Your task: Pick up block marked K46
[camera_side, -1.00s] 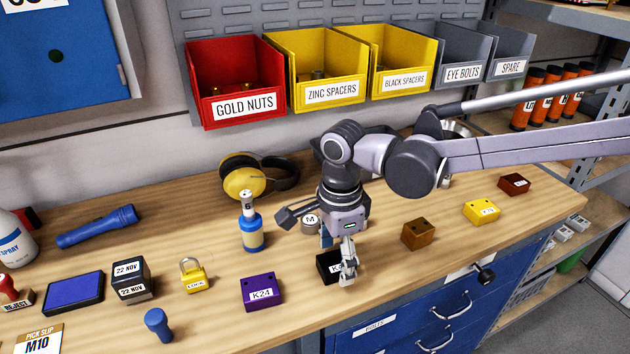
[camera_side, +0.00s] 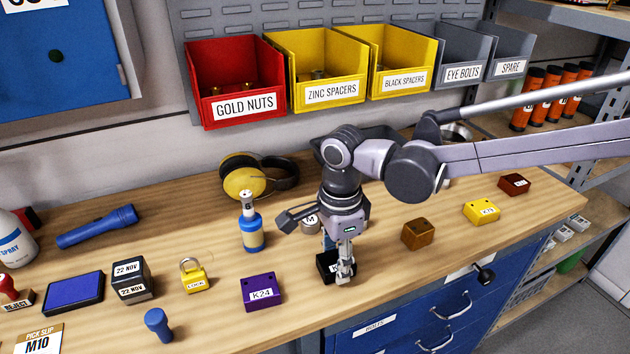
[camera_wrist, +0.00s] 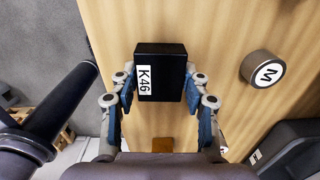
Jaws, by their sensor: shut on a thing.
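The black block marked K46 (camera_wrist: 165,72) lies between the two fingers of my gripper (camera_wrist: 161,92) in the wrist view, its white label facing the camera. Both blue finger pads are against its sides, so my gripper is shut on it. In the side view the block (camera_side: 325,268) is on or just above the bench near the front edge, partly hidden by my gripper (camera_side: 338,268). I cannot tell whether there is a gap beneath it.
A purple block marked K24 (camera_side: 262,291) sits to the left. A brown block (camera_side: 418,233), a yellow block (camera_side: 481,211) and a dark red block (camera_side: 513,184) lie to the right. A round weight marked M (camera_wrist: 264,70) and a blue bottle (camera_side: 251,229) stand nearby.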

